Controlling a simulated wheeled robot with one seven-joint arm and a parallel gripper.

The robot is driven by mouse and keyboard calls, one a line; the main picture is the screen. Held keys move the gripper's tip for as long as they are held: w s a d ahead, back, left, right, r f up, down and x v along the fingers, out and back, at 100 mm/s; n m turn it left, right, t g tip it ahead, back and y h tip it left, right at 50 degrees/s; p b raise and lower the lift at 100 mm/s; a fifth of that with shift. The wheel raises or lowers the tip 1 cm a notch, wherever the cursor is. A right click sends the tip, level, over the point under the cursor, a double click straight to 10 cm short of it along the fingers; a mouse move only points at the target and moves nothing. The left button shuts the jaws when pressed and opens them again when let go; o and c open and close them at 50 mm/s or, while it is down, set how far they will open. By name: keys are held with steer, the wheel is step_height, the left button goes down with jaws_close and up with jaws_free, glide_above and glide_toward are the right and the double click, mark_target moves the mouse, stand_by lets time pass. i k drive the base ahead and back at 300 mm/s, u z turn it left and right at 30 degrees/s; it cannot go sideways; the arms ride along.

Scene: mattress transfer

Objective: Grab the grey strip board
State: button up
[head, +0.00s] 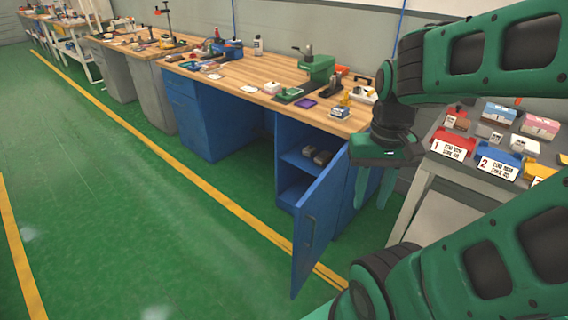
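I cannot make out a grey strip board for certain in the head view; small items on the benches are too small to tell apart. My gripper (375,186) hangs pointing down at the right of the picture, in front of the gap between the blue workbench and the grey side table. Its two green fingers are spread apart, with nothing seen between them. Part of the bench and cabinet behind is hidden by my arm.
The wooden-topped workbench (258,72) holds tools and small parts. The side table holds a red bin (453,146) and blue bin (497,162). Green floor is clear at left.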

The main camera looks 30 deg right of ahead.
mark_target(325, 155)
steer(key=u, duration=0.75)
steer(key=i, duration=3.85)
steer(key=z, duration=3.05)
